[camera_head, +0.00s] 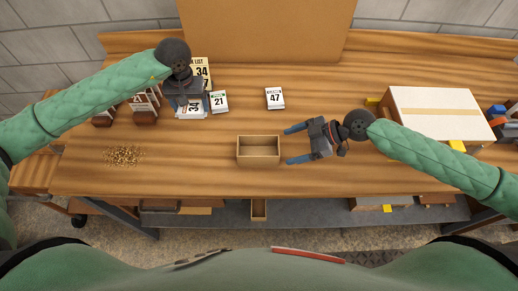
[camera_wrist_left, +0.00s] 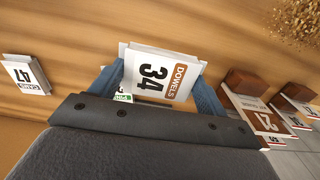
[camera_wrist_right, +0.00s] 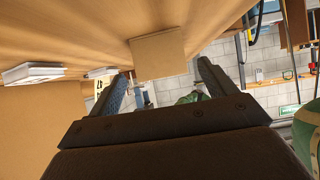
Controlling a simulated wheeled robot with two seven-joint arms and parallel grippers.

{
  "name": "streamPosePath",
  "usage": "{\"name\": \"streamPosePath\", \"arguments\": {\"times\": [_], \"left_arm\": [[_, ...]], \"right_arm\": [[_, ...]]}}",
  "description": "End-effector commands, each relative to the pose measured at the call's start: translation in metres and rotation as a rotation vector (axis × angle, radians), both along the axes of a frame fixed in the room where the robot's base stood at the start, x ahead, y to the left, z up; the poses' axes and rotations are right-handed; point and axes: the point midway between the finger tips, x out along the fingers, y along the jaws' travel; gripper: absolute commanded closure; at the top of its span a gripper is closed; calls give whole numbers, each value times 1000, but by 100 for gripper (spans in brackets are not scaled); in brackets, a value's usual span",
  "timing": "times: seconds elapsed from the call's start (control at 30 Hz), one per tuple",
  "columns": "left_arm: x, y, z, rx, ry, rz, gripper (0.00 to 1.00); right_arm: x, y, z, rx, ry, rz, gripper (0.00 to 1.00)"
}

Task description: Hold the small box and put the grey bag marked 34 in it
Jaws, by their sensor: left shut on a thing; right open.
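The bag marked 34 (camera_wrist_left: 158,75) has a pale face with a brown band reading DOWELS. My left gripper (camera_head: 190,106) is shut on it at the back left of the table, and the gripper partly hides it in the head view. The small box (camera_head: 258,160) is an open, empty, light-wood box near the table's front middle. My right gripper (camera_head: 289,145) is open just right of the box, its fingers pointing at the box's right side. In the right wrist view the box (camera_wrist_right: 158,55) shows ahead between the fingertips, apparently not gripped.
Bags marked 21 (camera_head: 219,102) and 47 (camera_head: 275,98) lie behind the box. A list card (camera_head: 202,68) stands behind my left gripper. Small loose pieces (camera_head: 123,156) lie at the left. A large white box (camera_head: 438,112) stands at the right. Table between bags and box is clear.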

Motion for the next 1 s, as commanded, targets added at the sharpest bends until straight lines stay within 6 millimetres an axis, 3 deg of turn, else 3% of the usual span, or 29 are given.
{"name": "streamPosePath", "arguments": {"times": [0.23, 0.5, 1.0], "left_arm": [[0, 0, 10, 0, 0, 0, 49], [0, 0, -4, 0, 0, 0, 49], [0, 0, -6, 0, 0, 0, 49]], "right_arm": [[0, 27, -14, 2, 0, 0, 16], [0, 49, -31, 1, -2, 1, 16], [0, 58, -35, 0, 0, 0, 16]]}}
